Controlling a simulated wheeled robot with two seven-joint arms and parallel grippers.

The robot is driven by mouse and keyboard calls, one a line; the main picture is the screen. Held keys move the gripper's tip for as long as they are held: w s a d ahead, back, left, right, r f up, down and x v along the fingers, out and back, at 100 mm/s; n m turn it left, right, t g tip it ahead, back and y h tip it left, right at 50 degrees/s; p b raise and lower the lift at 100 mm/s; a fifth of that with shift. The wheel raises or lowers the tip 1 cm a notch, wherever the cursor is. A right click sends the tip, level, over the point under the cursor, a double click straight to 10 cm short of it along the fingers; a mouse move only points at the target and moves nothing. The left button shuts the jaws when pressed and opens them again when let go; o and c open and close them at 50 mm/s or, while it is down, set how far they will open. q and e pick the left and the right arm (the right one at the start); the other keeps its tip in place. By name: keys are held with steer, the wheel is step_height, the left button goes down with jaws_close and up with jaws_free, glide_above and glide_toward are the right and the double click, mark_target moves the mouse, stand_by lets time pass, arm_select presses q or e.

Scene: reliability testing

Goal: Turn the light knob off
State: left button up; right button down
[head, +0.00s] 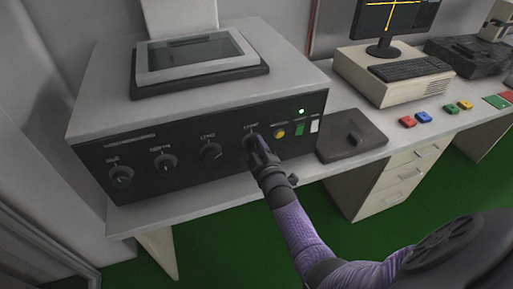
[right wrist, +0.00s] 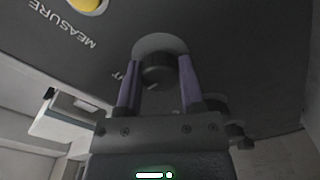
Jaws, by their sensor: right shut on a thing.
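A dark front panel of a grey machine (head: 190,105) carries a row of black round knobs. My right gripper (head: 254,143) is at the rightmost knob, beside the yellow button, and mostly covers it in the head view. In the right wrist view my right gripper (right wrist: 160,62) has one finger on each side of this knob (right wrist: 158,74), shut on it. Part of its printed label shows, ending in what looks like a T; the rest is hidden. My left gripper is not in view.
Other knobs (head: 210,152) lie to the left on the panel. A dark flat box (head: 340,146) stands on the bench right of the machine.

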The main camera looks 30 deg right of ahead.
steer(key=shift+f, duration=0.1)
steer(key=shift+c, duration=1.1)
jaws_free()
steer(key=shift+s+a, duration=0.1)
steer(key=shift+s, duration=0.25)
steer(key=p+v, duration=0.3)
steer(key=v, duration=0.6)
steer(key=shift+s, duration=0.2)
